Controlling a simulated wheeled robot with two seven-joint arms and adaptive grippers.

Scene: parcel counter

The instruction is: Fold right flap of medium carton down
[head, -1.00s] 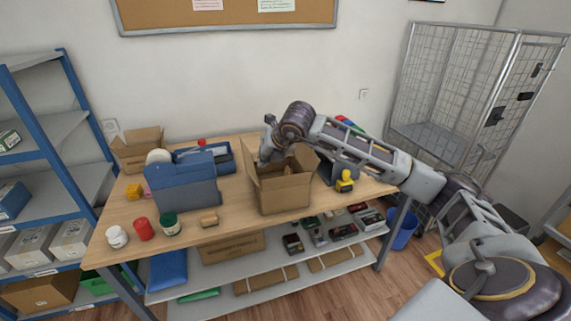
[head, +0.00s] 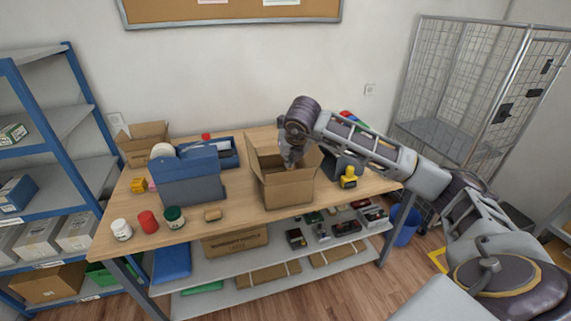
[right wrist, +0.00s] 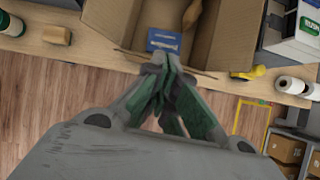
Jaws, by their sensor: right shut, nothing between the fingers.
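The medium carton (head: 287,190) stands on the table with its top open. Its right flap (head: 314,163) stands raised and leans outward; the right side of the carton also shows in the right wrist view (right wrist: 236,36). A blue box (right wrist: 162,41) lies inside the carton. My right gripper (head: 291,162) is over the carton opening, left of the right flap and apart from it. In the right wrist view its fingers (right wrist: 171,62) are together, with nothing between them. My left gripper is not in view.
A blue-grey organizer (head: 188,178) and a smaller open carton (head: 143,146) stand to the left. Jars (head: 148,221) and a small wooden block (head: 213,214) lie along the front edge. A yellow tape dispenser (head: 348,178) is close on the right.

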